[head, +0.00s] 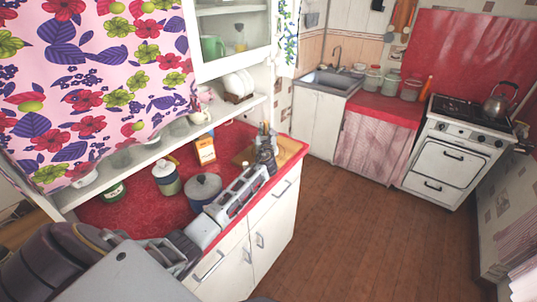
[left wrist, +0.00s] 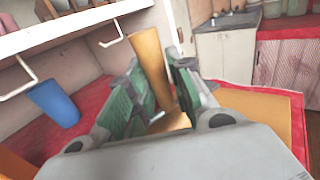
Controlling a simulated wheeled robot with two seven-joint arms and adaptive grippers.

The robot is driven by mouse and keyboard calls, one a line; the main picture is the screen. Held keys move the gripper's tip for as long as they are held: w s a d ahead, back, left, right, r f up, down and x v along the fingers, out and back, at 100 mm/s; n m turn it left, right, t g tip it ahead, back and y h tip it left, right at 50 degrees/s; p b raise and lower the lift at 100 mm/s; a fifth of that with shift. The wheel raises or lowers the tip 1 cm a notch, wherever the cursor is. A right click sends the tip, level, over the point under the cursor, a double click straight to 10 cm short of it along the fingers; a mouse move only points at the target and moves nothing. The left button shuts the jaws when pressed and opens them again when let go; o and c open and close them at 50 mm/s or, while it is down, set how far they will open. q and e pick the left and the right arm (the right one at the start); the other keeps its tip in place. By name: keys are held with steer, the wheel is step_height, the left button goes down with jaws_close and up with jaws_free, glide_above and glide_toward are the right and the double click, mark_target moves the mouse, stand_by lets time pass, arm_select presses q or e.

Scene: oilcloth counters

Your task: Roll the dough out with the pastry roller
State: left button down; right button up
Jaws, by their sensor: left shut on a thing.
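My left gripper (head: 266,138) reaches in from the lower left over the wooden board (head: 289,151) at the far end of the red counter. In the left wrist view its green-padded fingers (left wrist: 160,88) are closed around a tan, wooden-looking cylinder (left wrist: 149,55), which I take to be the pastry roller. It stands tilted, its upper end above the fingers. The board also shows to the right of the fingers in the left wrist view (left wrist: 262,108). I cannot make out the dough; the gripper hides part of the board. My right gripper is not in view.
On the red counter (head: 130,208) stand an orange-and-white carton (head: 204,149), a lidded jar (head: 166,178) and a dark blue pot (head: 203,188), left of my arm. A shelf (head: 150,148) overhangs the counter. A blue cup (left wrist: 53,103) shows under it. The floor is clear.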

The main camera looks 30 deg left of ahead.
arm_select(q)
steer(key=shift+s+d+p, duration=0.2)
steer(key=shift+d+p, duration=0.05)
steer(key=shift+d, duration=0.25)
steer(key=shift+s+d+p, duration=0.2)
steer(key=shift+d, duration=0.35)
